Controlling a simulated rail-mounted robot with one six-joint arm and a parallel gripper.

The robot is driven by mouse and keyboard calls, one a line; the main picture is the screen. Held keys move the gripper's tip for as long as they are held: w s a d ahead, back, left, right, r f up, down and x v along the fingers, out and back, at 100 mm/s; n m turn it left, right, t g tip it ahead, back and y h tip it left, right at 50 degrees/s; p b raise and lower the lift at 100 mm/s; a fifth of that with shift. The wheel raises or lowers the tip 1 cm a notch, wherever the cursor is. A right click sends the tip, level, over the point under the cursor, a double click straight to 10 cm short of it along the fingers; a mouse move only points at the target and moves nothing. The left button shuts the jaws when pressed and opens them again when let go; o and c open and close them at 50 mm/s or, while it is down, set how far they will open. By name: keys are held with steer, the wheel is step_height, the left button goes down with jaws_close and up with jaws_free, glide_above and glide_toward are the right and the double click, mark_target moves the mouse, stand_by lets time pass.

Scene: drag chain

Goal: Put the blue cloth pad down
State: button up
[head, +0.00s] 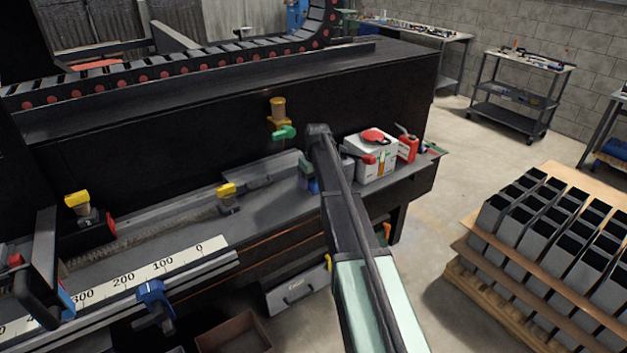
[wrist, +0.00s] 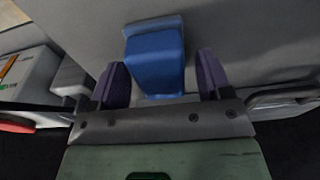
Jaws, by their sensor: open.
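The blue cloth pad (wrist: 155,62) lies on a grey surface in the wrist view, just ahead of my gripper. My gripper (wrist: 163,80) is open, with one purple finger on each side of the pad. A gap shows between the pad and each finger, so neither finger appears to touch it. The pad's near end is close to the gripper's grey crossbar. In the head view my arm hides most of the gripper over the grey bench ledge (head: 270,205). A small blue patch shows beside the arm there; I cannot tell whether it is the pad or a finger.
A white box (head: 376,160) with a red top and a red can (head: 407,144) stand right of my arm on the ledge. A green-handled valve (head: 284,132) projects from the black machine behind. Yellow-topped clamps (head: 229,198) and a ruler strip (head: 150,273) lie left.

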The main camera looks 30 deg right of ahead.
steer(key=shift+r, duration=0.1)
step_height(320, 180, up, 12)
steer(key=s+p, duration=0.2)
steer(key=p, duration=1.1)
steer(key=s+a, duration=1.1)
steer(key=s, duration=0.4)
steer(key=s+a+m+g, duration=0.1)
steer(key=s+a, duration=1)
steer(key=s, duration=0.3)
steer(key=shift+s+a+m+b, duration=0.15)
steer(key=shift+s+m+b, duration=0.15)
steer(key=shift+s+b, duration=0.1)
step_height(320, 180, down, 11)
steer(key=b, duration=1.1)
steer(key=shift+o, duration=0.4)
